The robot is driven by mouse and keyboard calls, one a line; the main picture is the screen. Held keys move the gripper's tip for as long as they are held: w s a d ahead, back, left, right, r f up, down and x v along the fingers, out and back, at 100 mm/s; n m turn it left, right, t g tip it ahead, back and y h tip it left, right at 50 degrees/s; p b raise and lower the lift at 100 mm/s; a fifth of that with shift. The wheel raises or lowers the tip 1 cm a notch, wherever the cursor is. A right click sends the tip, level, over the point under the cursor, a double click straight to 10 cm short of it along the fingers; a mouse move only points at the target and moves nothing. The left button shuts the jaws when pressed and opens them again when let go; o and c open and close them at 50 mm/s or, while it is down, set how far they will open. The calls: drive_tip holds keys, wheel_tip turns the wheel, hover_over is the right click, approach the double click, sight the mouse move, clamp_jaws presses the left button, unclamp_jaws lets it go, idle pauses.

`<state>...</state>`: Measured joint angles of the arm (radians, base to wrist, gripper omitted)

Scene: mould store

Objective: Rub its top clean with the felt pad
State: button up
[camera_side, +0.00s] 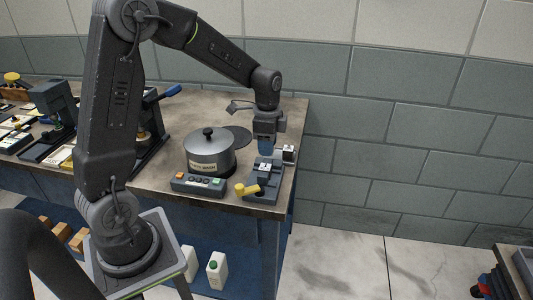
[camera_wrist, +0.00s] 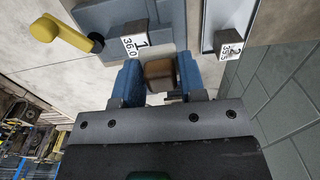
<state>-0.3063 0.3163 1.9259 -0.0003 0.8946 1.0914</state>
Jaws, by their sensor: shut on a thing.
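My gripper (camera_wrist: 160,80), with blue fingers, is shut on a small brown block (camera_wrist: 160,72), which looks like the felt pad. In the side view my gripper (camera_side: 265,148) points down near the table's right end, just behind a grey clamp-like fixture (camera_side: 262,187) with a yellow handle. The fixture carries a white tag (camera_wrist: 137,46) reading 1 and 36.0. A second small fixture (camera_side: 289,156) stands to its right, with a tag (camera_wrist: 233,38) reading 2 and 35.5. The pad is hidden in the side view. I cannot tell whether it touches anything.
A button box (camera_side: 198,184) lies in front of the pot.

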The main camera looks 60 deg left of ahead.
drive_tip(key=shift+r, duration=2.75)
